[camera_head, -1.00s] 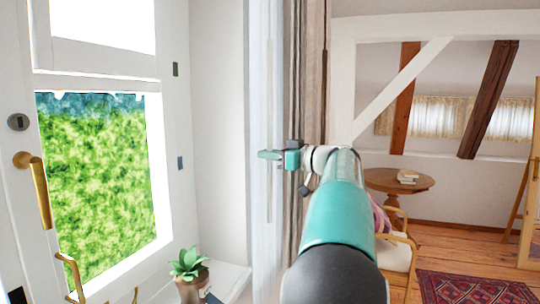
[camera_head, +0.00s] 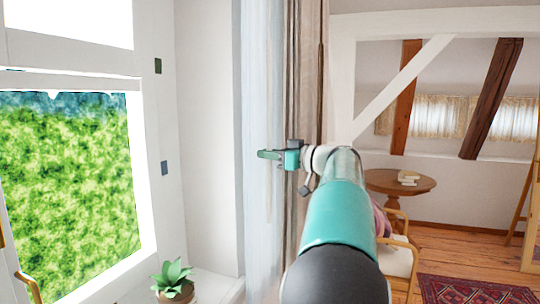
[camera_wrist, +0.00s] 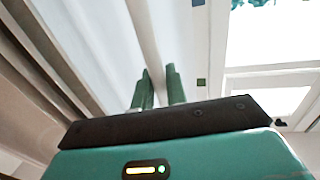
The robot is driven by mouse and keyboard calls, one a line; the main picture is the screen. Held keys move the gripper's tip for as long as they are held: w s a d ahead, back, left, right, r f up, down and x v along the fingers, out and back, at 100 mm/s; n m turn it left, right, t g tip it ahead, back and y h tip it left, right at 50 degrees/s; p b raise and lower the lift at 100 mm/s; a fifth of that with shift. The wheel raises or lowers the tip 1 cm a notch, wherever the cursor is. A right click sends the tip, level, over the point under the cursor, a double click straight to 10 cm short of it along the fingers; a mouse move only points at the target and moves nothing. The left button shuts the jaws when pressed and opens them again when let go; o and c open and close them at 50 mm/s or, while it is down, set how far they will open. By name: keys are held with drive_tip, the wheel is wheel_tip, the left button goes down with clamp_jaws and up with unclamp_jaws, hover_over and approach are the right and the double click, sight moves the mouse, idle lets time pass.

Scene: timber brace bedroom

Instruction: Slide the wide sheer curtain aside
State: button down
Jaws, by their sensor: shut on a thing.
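The sheer curtain (camera_head: 259,85) hangs as a narrow pale upright strip just right of the window recess in the head view. My gripper (camera_head: 268,155) is shut on a fold of it, about halfway up the picture. In the wrist view, my two green fingers (camera_wrist: 160,88) lie close together on either side of the pale sheer fold (camera_wrist: 143,28). The lower part of the curtain is partly hidden behind my arm.
A thicker beige curtain (camera_head: 305,75) hangs right beside the sheer one. The window (camera_head: 70,180) is at left, with a potted plant (camera_head: 174,278) on its sill. A round table (camera_head: 400,182), a chair (camera_head: 397,258) and a rug (camera_head: 475,289) are at right.

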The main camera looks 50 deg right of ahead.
drive_tip(key=shift+a, duration=0.15)
drive_tip(key=c, duration=1.5)
unclamp_jaws()
drive_tip(key=shift+s, duration=0.1)
drive_tip(key=s+d, duration=0.2)
drive_tip(key=s, duration=1.1)
drive_tip(key=shift+s, duration=0.3)
